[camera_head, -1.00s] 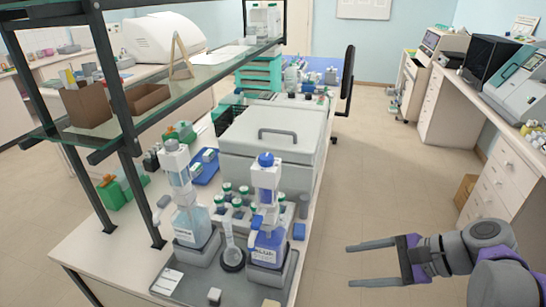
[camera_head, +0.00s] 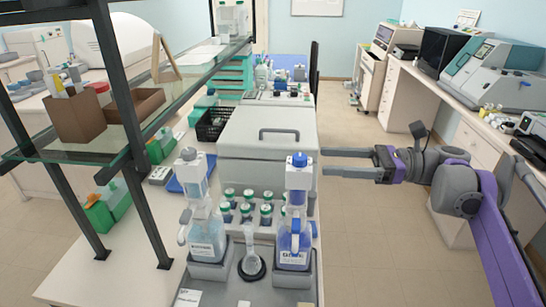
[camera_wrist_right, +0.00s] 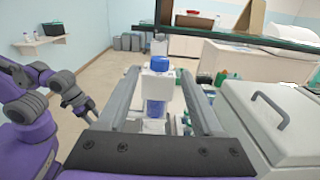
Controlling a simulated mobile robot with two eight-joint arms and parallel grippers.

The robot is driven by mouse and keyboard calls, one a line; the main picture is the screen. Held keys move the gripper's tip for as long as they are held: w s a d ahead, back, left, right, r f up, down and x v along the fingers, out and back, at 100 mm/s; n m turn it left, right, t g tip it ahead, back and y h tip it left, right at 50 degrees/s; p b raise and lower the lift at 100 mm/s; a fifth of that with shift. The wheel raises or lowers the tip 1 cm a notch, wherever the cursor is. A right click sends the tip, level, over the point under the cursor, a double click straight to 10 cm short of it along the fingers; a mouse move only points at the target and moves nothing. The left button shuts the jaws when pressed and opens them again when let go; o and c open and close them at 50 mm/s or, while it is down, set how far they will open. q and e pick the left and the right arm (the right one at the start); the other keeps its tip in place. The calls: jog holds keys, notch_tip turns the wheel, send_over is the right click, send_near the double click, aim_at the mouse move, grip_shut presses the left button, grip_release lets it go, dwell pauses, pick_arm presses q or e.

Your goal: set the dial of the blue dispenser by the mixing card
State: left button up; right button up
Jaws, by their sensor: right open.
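The blue dispenser (camera_head: 295,215), a bottle of blue liquid with a blue cap, stands upright on the tray (camera_head: 218,293). It also shows in the right wrist view (camera_wrist_right: 156,85), in line between my open fingers. Its dial cannot be made out clearly. A white printed card (camera_head: 187,298) lies at the tray's front left; its text is too small to read. My right gripper (camera_head: 324,161) is open and empty, to the right of the dispenser and apart from it. My left gripper (camera_wrist_right: 82,108) shows small in the right wrist view, its opening unclear.
A second dispenser (camera_head: 205,215) with pale liquid stands left of the blue one, with a small flask (camera_head: 251,258) between them. Several green-capped bottles stand behind. A grey lidded box (camera_head: 268,145) is farther back. A glass shelf (camera_head: 95,147) overhangs the left side.

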aim_at(292, 159)
jog(key=a, duration=1)
jog(key=shift+a+p, duration=0.1)
jog(key=shift+p, duration=0.25)
grip_shut()
